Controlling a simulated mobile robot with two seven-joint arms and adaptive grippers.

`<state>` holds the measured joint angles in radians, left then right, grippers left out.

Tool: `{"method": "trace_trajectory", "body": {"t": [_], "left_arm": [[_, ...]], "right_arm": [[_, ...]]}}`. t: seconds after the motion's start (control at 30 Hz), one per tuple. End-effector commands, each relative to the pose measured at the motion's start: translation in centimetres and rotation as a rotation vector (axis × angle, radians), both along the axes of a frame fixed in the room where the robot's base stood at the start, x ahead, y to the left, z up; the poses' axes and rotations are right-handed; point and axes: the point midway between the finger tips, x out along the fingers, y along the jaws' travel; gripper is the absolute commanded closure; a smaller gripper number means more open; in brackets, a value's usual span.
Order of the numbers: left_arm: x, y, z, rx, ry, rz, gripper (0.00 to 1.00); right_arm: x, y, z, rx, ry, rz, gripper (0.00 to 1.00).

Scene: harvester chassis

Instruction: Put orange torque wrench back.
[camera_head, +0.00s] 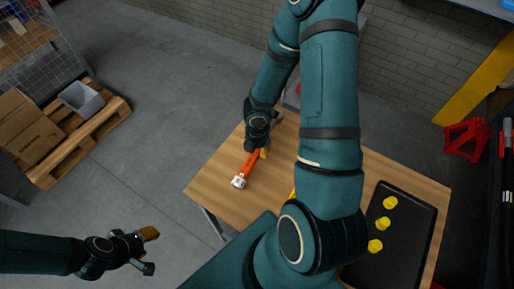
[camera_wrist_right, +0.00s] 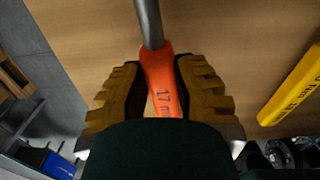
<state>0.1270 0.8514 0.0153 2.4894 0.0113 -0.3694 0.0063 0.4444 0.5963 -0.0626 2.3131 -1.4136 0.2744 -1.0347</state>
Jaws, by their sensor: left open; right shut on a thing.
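The orange torque wrench (camera_head: 246,171) is at the left part of the wooden table in the head view, with its pale head end toward the lower left. In the right wrist view its orange body (camera_wrist_right: 158,70), marked "17 m", and a grey metal shaft show. My right gripper (camera_head: 261,150) is shut on the wrench; its yellow fingers (camera_wrist_right: 160,95) sit on both sides of the orange body. Whether the wrench touches the table is unclear. My left gripper (camera_head: 148,250) is open and empty, over the floor at the lower left, away from the table.
The wooden table (camera_head: 215,180) has a black tray (camera_head: 408,235) with yellow pieces (camera_head: 390,202) at its right. A yellow tool (camera_wrist_right: 293,90) lies on the table, mostly hidden by my arm in the head view. A pallet (camera_head: 75,140) with boxes stands at the far left.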

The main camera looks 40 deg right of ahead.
Motion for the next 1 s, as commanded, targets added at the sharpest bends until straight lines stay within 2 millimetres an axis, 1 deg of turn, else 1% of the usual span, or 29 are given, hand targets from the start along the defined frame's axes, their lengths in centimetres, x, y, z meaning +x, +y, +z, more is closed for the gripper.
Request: {"method": "trace_trajectory", "body": {"t": [0.07, 0.1, 0.13, 0.43, 0.57, 0.67, 0.77, 1.0], "left_arm": [[0.0, 0.0, 0.0, 0.000, 0.000, 0.000, 0.56], [0.0, 0.0, 0.0, 0.000, 0.000, 0.000, 0.56], [0.0, 0.0, 0.0, 0.000, 0.000, 0.000, 0.56], [0.0, 0.0, 0.0, 0.000, -0.001, 0.000, 0.56], [0.0, 0.0, 0.0, 0.000, -0.001, 0.000, 0.56], [0.0, 0.0, 0.0, 0.000, -0.001, 0.000, 0.56], [0.0, 0.0, 0.0, 0.000, -0.001, 0.000, 0.56], [0.0, 0.0, 0.0, 0.000, -0.001, 0.000, 0.56]], "right_arm": [[0.0, 0.0, 0.1, -0.001, -0.001, 0.000, 1.00], [0.0, 0.0, 0.1, -0.001, -0.001, 0.000, 0.56], [0.0, 0.0, 0.1, -0.001, -0.001, 0.000, 0.46], [0.0, 0.0, 0.0, 0.000, 0.000, 0.000, 0.45], [0.0, -0.1, 0.5, -0.002, -0.002, -0.002, 0.45], [0.1, -0.1, 1.4, -0.002, -0.003, -0.003, 0.45], [0.0, -0.1, 2.8, -0.002, -0.004, -0.004, 0.45], [-0.1, -0.1, 7.4, -0.003, -0.005, -0.003, 0.45]]}}
